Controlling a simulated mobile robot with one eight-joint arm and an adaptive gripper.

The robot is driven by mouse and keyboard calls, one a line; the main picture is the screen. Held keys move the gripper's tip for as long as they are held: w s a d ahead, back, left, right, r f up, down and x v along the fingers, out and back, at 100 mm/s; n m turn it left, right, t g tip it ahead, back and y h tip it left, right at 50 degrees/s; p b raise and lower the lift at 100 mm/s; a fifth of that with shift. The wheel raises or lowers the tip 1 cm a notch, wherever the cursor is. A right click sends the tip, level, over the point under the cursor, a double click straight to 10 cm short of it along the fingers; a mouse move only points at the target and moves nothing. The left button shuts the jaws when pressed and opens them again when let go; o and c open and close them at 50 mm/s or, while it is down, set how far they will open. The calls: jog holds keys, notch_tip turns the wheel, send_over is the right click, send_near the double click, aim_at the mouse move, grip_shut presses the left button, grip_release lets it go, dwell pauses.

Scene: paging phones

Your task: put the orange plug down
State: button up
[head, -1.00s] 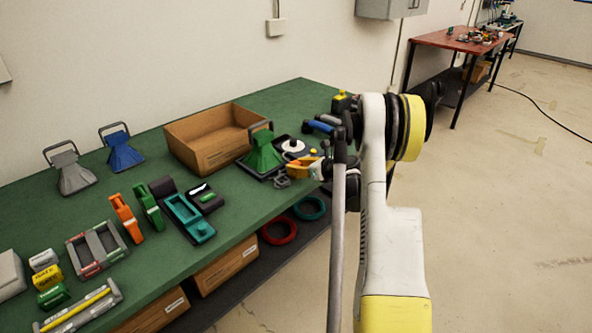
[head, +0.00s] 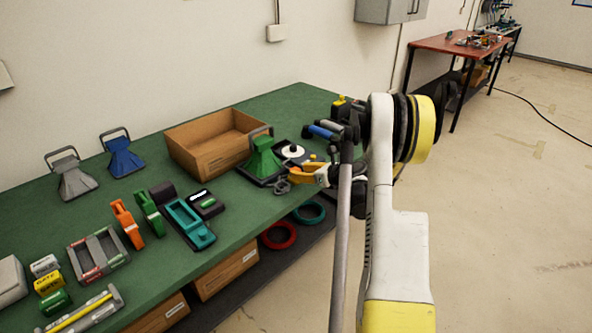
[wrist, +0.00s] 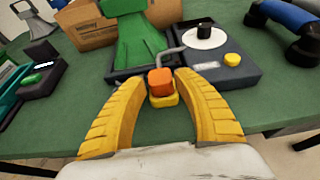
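The orange plug (wrist: 160,82), a small orange block with a yellow lower part, sits between my fingertips in the wrist view. My gripper (wrist: 161,80) has yellow-orange ribbed fingers, which close in on the plug from both sides. In the head view my gripper (head: 296,174) is at the right front part of the green table, beside the green holder. The plug is not clear there. I cannot tell whether the plug touches the table. A grey bent piece (wrist: 168,55) shows just behind the plug.
A green holder (wrist: 138,40) and a dark device with a white disc (wrist: 203,38) stand just beyond the plug. A blue-handled item (wrist: 290,15) is at right. A cardboard bin (head: 198,157) stands behind. Bare green table (wrist: 225,95) lies around the fingers.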

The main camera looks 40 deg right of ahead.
jog(key=a+p+v, duration=0.1)
jog(key=p+v, duration=0.1)
jog(key=v, duration=0.7)
jog(key=w+a+r+m+t+h, duration=0.1)
jog(key=w+a+r+m+t, duration=0.15)
jog(key=r, duration=0.65)
jog(key=w+a+r+m+t+h, duration=0.15)
jog(key=w+r+m, duration=0.25)
jog(key=r, duration=0.6)
jog(key=s+a+r+m+h, duration=0.1)
jog(key=a+r+m+h, duration=0.55)
jog(key=r+m, duration=0.65)
jog(key=s+a+f+m+g+y, duration=0.2)
jog(key=s+a+f+m, duration=0.3)
jog(key=s+a, duration=0.3)
jog(key=s+a+f+m+g+y, duration=0.3)
jog(key=s+a+f+m+g, duration=0.2)
jog(key=s+a, duration=0.3)
jog(key=s+a+f+m+g+y, duration=0.3)
jog(key=s+a+f+m, duration=0.4)
jog(key=a, duration=0.7)
jog(key=shift+s+f, duration=0.35)
jog(key=shift+s, duration=0.7)
